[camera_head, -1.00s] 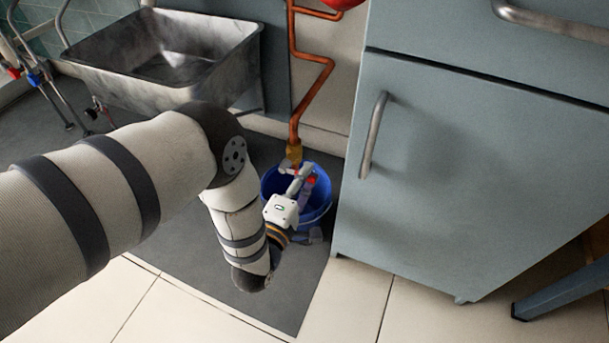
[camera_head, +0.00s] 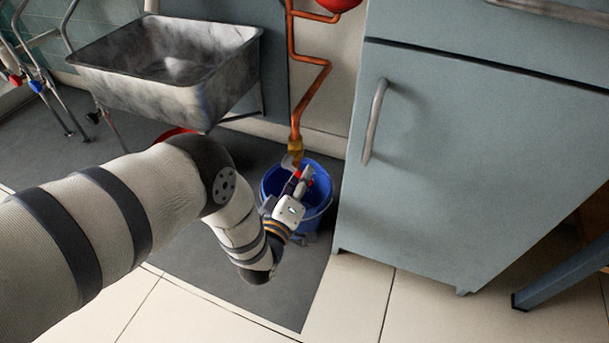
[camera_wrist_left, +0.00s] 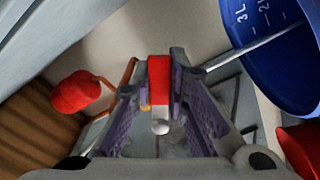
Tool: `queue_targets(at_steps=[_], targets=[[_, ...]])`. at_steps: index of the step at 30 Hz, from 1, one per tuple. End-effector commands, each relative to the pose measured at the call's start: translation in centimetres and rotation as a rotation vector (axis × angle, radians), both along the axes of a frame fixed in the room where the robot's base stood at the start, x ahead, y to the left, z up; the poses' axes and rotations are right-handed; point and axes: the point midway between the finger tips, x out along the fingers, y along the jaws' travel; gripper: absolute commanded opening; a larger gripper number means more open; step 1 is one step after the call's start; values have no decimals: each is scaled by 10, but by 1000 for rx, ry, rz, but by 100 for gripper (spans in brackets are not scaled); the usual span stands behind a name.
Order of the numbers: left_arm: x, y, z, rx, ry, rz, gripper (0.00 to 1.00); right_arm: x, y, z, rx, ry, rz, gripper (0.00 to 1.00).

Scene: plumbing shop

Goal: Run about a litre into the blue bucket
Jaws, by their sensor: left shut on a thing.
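The blue bucket (camera_head: 327,187) stands on the grey floor mat below a brass tap (camera_head: 295,148) at the lower end of a copper pipe. In the left wrist view the bucket (camera_wrist_left: 285,60) is at the upper right, with litre marks on its inner wall. My left gripper (camera_head: 303,178) is at the tap, over the bucket in the head view. It is shut on the tap's red handle (camera_wrist_left: 159,72), which sits between its fingers. I see no clear water stream, and the level in the bucket cannot be told. My right gripper is out of view.
A grey metal sink (camera_head: 170,95) is at the back left, with a red object (camera_head: 172,134) partly hidden below it. A blue-grey cabinet (camera_head: 470,160) stands close to the bucket's right. Pipes with red and blue valves are at the far left.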

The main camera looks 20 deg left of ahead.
Motion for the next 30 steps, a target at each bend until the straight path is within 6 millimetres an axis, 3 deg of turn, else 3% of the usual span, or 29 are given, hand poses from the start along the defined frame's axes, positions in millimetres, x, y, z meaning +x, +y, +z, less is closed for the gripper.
queue_targets(at_steps=[9, 23, 24, 27, 30], targets=[[0, 3, -4, 101, -4, 1, 0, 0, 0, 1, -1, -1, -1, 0], [0, 4, -5, 116, -4, 1, 0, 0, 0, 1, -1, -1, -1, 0], [0, 4, -5, 116, -4, 1, 17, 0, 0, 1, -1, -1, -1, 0], [0, 4, -5, 115, -4, 1, 36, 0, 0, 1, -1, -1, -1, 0], [0, 4, -5, 115, -4, 1, 36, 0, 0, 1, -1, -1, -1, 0]])
